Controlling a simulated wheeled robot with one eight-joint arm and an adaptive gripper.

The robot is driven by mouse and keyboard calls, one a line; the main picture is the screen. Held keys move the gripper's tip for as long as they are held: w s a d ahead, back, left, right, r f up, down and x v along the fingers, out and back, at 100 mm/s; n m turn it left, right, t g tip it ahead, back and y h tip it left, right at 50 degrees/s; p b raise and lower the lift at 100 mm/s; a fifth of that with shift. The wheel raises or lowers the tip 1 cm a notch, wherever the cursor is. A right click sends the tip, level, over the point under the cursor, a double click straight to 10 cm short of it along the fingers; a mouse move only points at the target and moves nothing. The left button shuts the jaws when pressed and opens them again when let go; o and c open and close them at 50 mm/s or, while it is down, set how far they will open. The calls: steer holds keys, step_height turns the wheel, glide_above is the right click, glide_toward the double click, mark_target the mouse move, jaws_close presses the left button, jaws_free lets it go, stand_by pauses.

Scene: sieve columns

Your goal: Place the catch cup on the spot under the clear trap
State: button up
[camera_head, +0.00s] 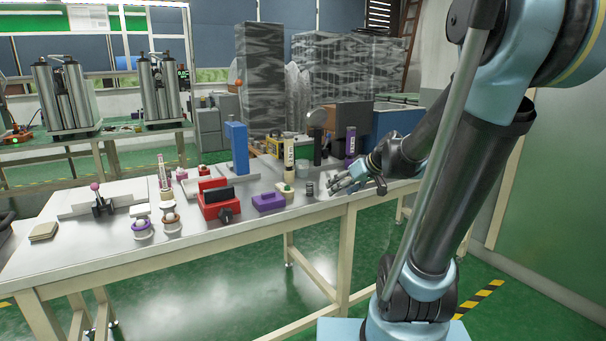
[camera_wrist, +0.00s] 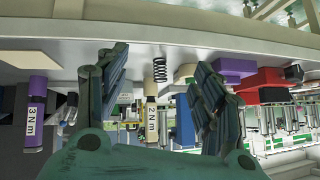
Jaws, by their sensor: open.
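My gripper (camera_head: 350,180) is open and empty, low over the right end of the table. In the wrist view its two fingers (camera_wrist: 160,85) stand apart, with a black coil spring (camera_wrist: 159,69) and a cream column marked 2 N m (camera_wrist: 151,120) in the gap beyond them. The spring (camera_head: 309,189) stands left of my gripper in the head view. A small grey, cup-like thing (camera_head: 302,169) stands behind it; I cannot tell whether it is the catch cup. A slim, pale upright tube (camera_head: 162,172) stands further left; I cannot tell whether it is the clear trap.
Near the spring are a purple block (camera_head: 268,202), a red block with a black top (camera_head: 217,203) and a tall blue block (camera_head: 237,148). A purple column marked 3 N m (camera_wrist: 36,110) shows in the wrist view. The table's front strip is mostly bare.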

steer(key=w+a+r+n+t+y, duration=0.1)
steer(key=w+r+t+y, duration=0.1)
steer(key=w, duration=0.7)
steer(key=w+a+r+n+t+y, duration=0.1)
steer(key=w+a+r+t, duration=0.1)
steer(key=w, duration=0.7)
glide_above(305, 176)
steer(key=s+d, duration=0.2)
steer(key=d, duration=0.1)
steer(key=f, duration=0.3)
steer(key=shift+d+f, duration=0.2)
steer(key=shift+x, duration=2.6)
steer(key=shift+s, duration=0.15)
steer(key=c, duration=0.7)
steer(key=shift+c, duration=0.2)
